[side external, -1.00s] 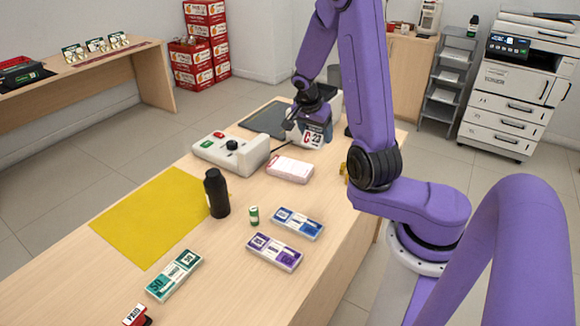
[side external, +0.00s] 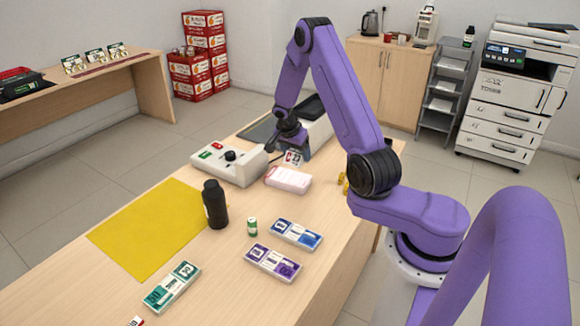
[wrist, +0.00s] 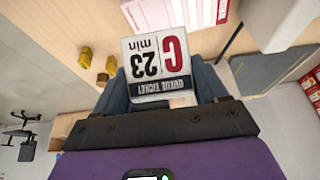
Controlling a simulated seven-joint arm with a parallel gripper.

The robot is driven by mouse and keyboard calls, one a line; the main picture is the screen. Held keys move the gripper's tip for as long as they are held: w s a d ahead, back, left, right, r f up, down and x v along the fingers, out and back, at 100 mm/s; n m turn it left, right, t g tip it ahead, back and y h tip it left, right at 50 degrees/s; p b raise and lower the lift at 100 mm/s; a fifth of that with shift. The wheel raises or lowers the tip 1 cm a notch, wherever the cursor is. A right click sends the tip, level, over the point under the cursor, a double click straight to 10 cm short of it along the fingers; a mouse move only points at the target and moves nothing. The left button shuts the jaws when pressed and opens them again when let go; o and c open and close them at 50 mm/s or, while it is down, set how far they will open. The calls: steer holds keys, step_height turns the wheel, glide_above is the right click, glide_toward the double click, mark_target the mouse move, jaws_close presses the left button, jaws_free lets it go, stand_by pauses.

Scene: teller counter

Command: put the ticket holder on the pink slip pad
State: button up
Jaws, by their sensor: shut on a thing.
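The ticket holder (side external: 293,157) is a small white card stand marked with a red C and 23. It is clear in the wrist view (wrist: 158,58), upside down, between the two fingers. My gripper (side external: 287,146) is shut on it. The pink slip pad (side external: 288,181) lies flat on the counter, white on top with a pink edge. In the side view the holder is just behind the pad's far edge. The pad also shows at the top of the wrist view (wrist: 152,14), partly covered by the holder. I cannot tell the holder's height above the counter.
Small yellow objects (side external: 344,184) lie right of the pad.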

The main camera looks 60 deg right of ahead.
steer(key=w+f, duration=0.1)
steer(key=w+d+f, duration=0.1)
steer(key=f, duration=0.1)
steer(key=w+d+f, duration=0.1)
steer(key=f, duration=0.1)
steer(key=shift+w, duration=0.2)
steer(key=shift+f, duration=1.5)
steer(key=shift+f, duration=0.15)
steer(key=o, duration=1.1)
steer(key=shift+c, duration=0.2)
